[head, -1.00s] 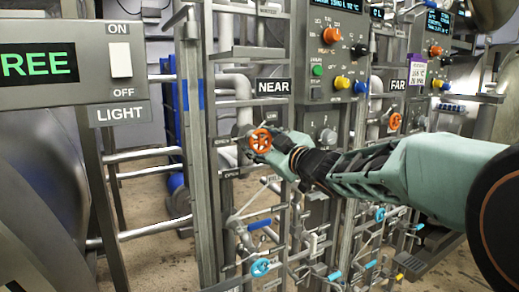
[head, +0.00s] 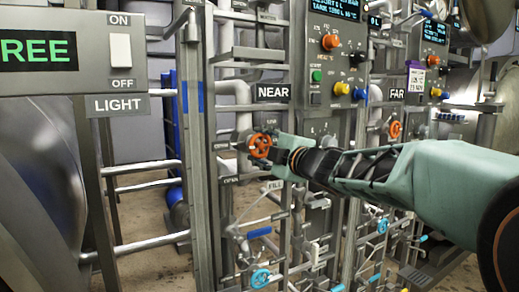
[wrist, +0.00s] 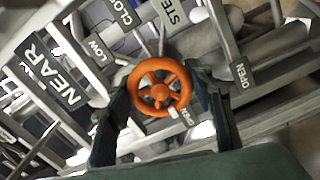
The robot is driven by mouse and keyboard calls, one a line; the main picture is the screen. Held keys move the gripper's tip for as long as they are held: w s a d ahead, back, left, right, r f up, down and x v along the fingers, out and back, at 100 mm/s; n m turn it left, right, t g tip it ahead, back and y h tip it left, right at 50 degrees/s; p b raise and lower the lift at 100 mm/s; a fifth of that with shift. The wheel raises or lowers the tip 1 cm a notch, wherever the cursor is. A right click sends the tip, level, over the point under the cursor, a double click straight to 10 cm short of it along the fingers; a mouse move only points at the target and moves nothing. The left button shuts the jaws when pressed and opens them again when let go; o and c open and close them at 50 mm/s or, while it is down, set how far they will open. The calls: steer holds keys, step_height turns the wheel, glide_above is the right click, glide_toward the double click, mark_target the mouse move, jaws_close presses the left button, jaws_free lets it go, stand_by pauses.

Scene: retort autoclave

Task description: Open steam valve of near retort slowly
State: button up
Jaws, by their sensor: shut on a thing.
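The near retort's steam valve has an orange handwheel (head: 260,145), mounted on the pipework below the NEAR sign (head: 272,92). In the wrist view the orange handwheel (wrist: 160,87) sits between my two dark fingers, with the NEAR sign (wrist: 52,75) to the left and an OPEN label (wrist: 241,75) to the right. My gripper (wrist: 162,102) is shut on the handwheel, one finger at each side of its rim. In the head view my gripper (head: 276,150) reaches the wheel from the right and hides part of it.
A second orange handwheel (head: 395,130) sits by the FAR sign (head: 396,95). Blue handwheels (head: 261,279) are lower down. A control panel (head: 335,60) with knobs stands above my arm. A LIGHT switch box (head: 75,50) is at left. Rails and pipes crowd around the wheel.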

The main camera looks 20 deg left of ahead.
mark_target(263, 146)
stand_by(0.4)
steer(key=o, duration=1.2)
steer(key=shift+v, duration=3.75)
